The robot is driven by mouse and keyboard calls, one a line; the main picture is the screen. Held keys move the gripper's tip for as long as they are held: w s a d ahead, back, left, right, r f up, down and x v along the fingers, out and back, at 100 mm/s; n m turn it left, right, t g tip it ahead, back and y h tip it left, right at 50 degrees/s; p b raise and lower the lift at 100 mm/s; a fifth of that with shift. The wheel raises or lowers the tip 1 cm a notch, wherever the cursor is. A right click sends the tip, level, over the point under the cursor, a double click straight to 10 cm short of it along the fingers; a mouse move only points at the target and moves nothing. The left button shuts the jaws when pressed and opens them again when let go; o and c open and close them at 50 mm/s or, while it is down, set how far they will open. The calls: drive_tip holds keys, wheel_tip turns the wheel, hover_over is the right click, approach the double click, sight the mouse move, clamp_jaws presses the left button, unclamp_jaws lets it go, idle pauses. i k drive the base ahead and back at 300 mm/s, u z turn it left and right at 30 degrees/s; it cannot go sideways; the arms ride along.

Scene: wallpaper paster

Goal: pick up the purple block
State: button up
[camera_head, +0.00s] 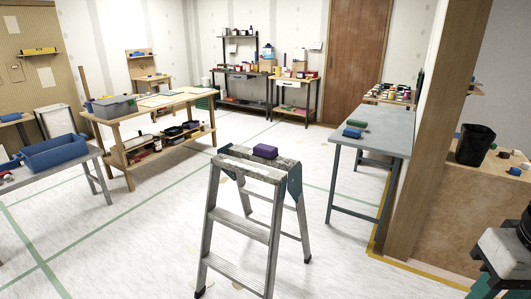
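A small purple block (265,151) lies on the top step of a grey metal stepladder (240,229), a little right of the middle of that step. The ladder stands open on the floor in the centre of the camera_head view. The block's top and near side are visible, and nothing covers it. No gripper shows clearly in this view, so I cannot place it relative to the block.
A grey table (385,130) with blue and green blocks stands right of the ladder, beside a wooden post (428,135). A wooden workbench (120,128) is at left. An unclear black-and-white object is cut off at lower right. Open floor surrounds the ladder.

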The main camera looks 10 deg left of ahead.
sight(267, 152)
drive_tip(key=z, duration=0.15)
drive_tip(key=i, duration=1.85)
drive_tip(key=u, duration=0.6)
